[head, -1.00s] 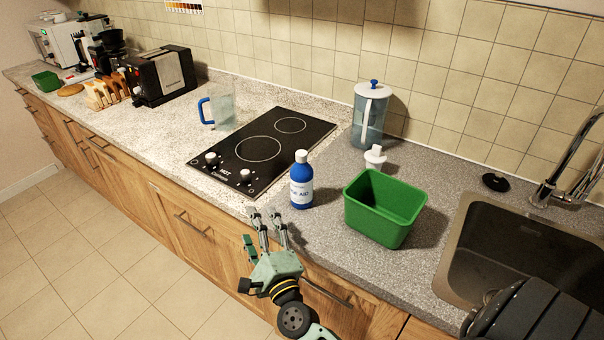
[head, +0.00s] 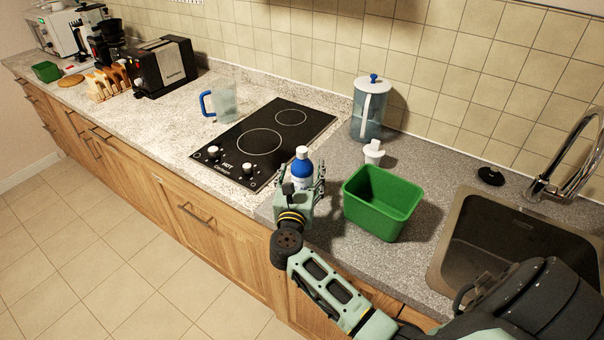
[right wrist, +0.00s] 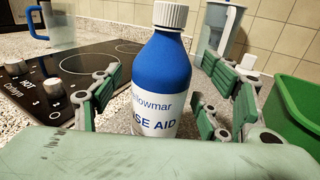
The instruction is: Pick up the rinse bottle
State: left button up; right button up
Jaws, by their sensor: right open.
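The rinse bottle (head: 301,165) is blue with a white cap and a white label. It stands upright on the grey counter between the hob and the green bin. My right gripper (head: 304,184) is around it, with open fingers on either side, and its palm hides the bottle's lower part in the head view. In the right wrist view the bottle (right wrist: 161,75) stands between the spread fingers, its label reading "SE AID". A gap shows between it and the left finger; contact on the right side is unclear. My left gripper is out of view.
A green bin (head: 382,201) stands close to the right of the gripper. A black hob (head: 262,143) lies to the left. A water pitcher (head: 371,110) and a small white bottle (head: 374,152) stand behind. The sink (head: 515,240) is at the right.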

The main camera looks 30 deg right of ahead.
jog(key=shift+w+d, duration=0.35)
jog(key=shift+f, duration=0.1)
jog(key=c, duration=1.5)
jog(key=shift+c, duration=0.8)
